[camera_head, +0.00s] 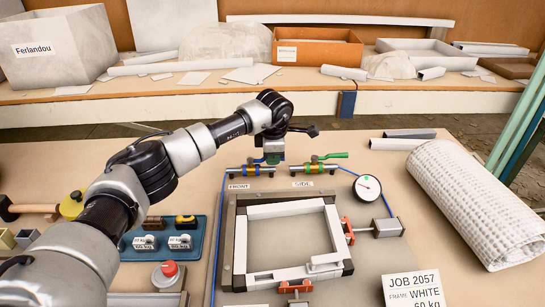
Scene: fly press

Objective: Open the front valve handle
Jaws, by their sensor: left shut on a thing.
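My right gripper is not in view.
A white frame (290,210) lies in the press fixture below the valves. A gauge (367,187) and a white roll (480,200) are on the right. A blue tray (165,240) and a hammer (35,209) lie left, near my left arm.

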